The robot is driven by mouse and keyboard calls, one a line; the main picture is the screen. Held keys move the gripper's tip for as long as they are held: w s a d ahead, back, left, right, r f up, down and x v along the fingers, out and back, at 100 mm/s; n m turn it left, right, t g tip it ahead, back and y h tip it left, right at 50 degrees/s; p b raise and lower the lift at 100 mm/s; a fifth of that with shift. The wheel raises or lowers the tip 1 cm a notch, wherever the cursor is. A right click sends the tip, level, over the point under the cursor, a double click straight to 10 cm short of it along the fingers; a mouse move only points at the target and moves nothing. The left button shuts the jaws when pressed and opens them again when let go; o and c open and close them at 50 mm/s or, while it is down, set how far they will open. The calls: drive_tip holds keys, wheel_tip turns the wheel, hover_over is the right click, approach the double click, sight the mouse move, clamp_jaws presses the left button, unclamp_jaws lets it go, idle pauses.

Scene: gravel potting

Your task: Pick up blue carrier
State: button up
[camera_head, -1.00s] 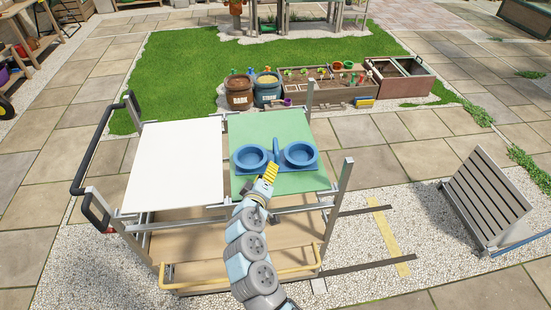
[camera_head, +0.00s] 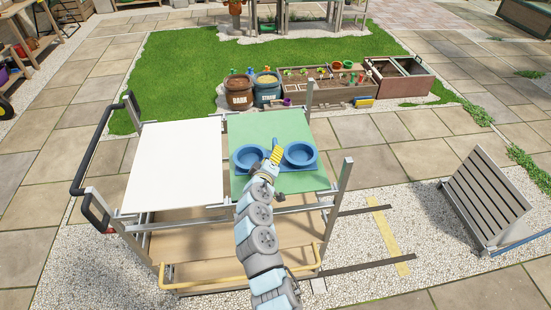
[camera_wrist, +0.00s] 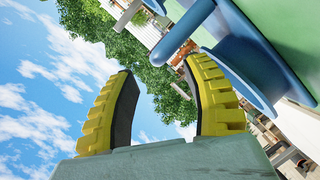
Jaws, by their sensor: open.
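The blue carrier (camera_head: 250,157) with two round cups stands on the green panel (camera_head: 290,129) of the cart in the head view. My gripper (camera_head: 276,155) is at the carrier's middle, between the two cups, in front of its central part. In the wrist view my gripper (camera_wrist: 160,100) has its two yellow fingers spread apart, with nothing between them. The blue carrier (camera_wrist: 245,65) shows at the upper right of the wrist view, beside the right finger. A rounded blue-grey bar of it (camera_wrist: 183,32) lies beyond the fingertips. Contact cannot be told.
A white panel (camera_head: 178,165) lies left of the green one and is empty. Metal posts (camera_head: 345,175) rise at the cart's corners. Two sacks (camera_head: 240,93) and planter boxes stand on the ground behind. A slatted grey panel (camera_head: 485,198) stands at the right.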

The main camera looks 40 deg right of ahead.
sight(276, 144)
drive_tip(key=shift+w+d+f, duration=0.2)
drive_tip(key=shift+w+d, duration=0.2)
drive_tip(key=shift+d, duration=0.2)
drive_tip(key=shift+b+x, duration=0.35)
drive_tip(key=shift+x, duration=1.1)
drive_tip(key=shift+w+d+b, duration=0.3)
drive_tip(key=shift+w+d, duration=0.4)
drive_tip(key=shift+d, duration=0.05)
clamp_jaws()
